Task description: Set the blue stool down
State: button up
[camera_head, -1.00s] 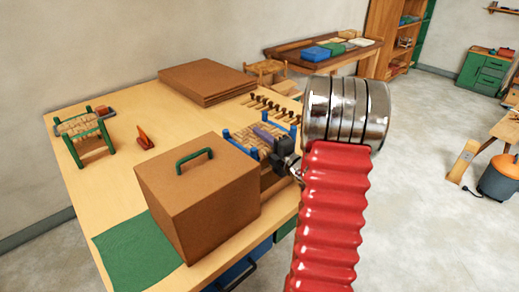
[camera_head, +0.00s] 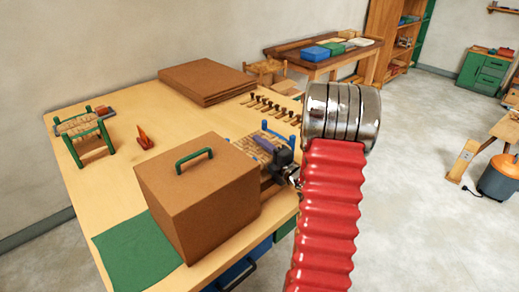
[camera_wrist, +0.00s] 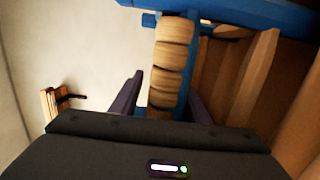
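The blue stool (camera_head: 252,147), with blue posts and a pale woven seat, is upright at the bench's right side, behind the brown box (camera_head: 200,195). The box hides its lower part, so I cannot tell whether its feet touch the bench. My gripper (camera_head: 266,142) is at the stool's seat, its purple fingers on the woven top. In the wrist view, the purple fingers of my gripper (camera_wrist: 163,98) stand on both sides of a woven seat edge (camera_wrist: 170,65) with a blue rail beside it.
The box has a green handle and stands by a green cloth (camera_head: 135,250). A green stool (camera_head: 85,135) and an orange wedge (camera_head: 144,138) are at the left. Brown sheets (camera_head: 205,80) lie at the back, and several dark-headed pegs (camera_head: 272,106) lie behind the blue stool.

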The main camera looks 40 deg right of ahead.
jog(key=shift+o, duration=0.9)
jog(key=shift+r, duration=0.1)
jog(key=s, duration=1.2)
jog(key=shift+a, duration=0.45)
jog(key=shift+s, duration=0.1)
